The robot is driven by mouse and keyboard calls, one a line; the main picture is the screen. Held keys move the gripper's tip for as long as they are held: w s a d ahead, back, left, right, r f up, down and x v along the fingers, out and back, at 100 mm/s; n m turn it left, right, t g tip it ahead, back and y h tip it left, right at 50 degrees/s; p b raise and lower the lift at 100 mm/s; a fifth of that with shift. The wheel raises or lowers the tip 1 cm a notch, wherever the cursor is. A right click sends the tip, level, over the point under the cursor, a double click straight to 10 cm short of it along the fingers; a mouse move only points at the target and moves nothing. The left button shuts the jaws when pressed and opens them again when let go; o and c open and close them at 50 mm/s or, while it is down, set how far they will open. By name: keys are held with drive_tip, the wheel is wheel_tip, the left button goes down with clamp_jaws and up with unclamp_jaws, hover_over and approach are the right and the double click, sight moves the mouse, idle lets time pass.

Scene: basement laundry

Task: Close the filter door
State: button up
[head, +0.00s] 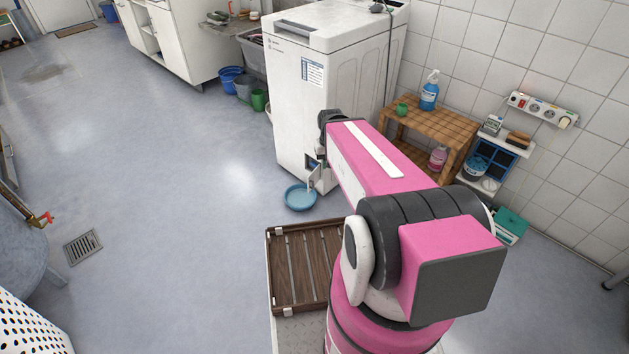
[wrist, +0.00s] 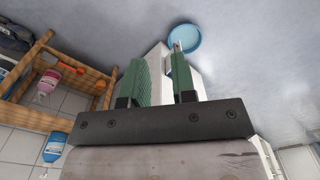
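The white top-loading washing machine (head: 290,95) stands at the centre of the head view. Its small white filter door (head: 313,178) is swung open low on the front, beside a dark opening. My gripper (wrist: 158,75) shows two green fingers, spread apart with a clear gap between them. In the wrist view, a thin pale edge that may be the door shows at the tip of the right-hand finger; I cannot tell whether they touch. In the head view my arm hides most of the gripper, which is close to the machine's lower front corner.
A blue basin (head: 300,197) sits on the floor below the filter opening; it also shows in the wrist view (wrist: 184,42). A wooden table (head: 433,128) with bottles stands right of the machine. The floor to the left is mostly clear.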

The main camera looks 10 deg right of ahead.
drive_tip(key=w+f+m+y, duration=0.1)
drive_tip(key=w+f, duration=0.2)
drive_tip(key=f, duration=0.2)
drive_tip(key=w+d+f+m+t+y, duration=0.1)
drive_tip(key=w+f+y, duration=0.1)
drive_tip(key=w+f, duration=0.1)
drive_tip(key=w+d+f+m+y, duration=0.1)
drive_tip(key=w+f+y, duration=0.1)
drive_tip(key=f, duration=0.4)
drive_tip(key=shift+w+f+t, duration=0.35)
drive_tip(key=shift+w+t, duration=0.05)
drive_tip(key=shift+w, duration=0.2)
clamp_jaws()
drive_tip(key=w+d+f+m+t+y, duration=0.1)
drive_tip(key=w+d+f+m+t, duration=0.15)
drive_tip(key=f, duration=0.45)
drive_tip(key=w+d+f+m+t+y, duration=0.1)
drive_tip(key=w+d+f+m+t, duration=0.2)
drive_tip(key=f, duration=0.4)
drive_tip(key=w+a+f+g, duration=0.1)
drive_tip(key=w+a+f, duration=0.5)
drive_tip(key=w+a, duration=0.1)
drive_tip(key=shift+f, duration=0.35)
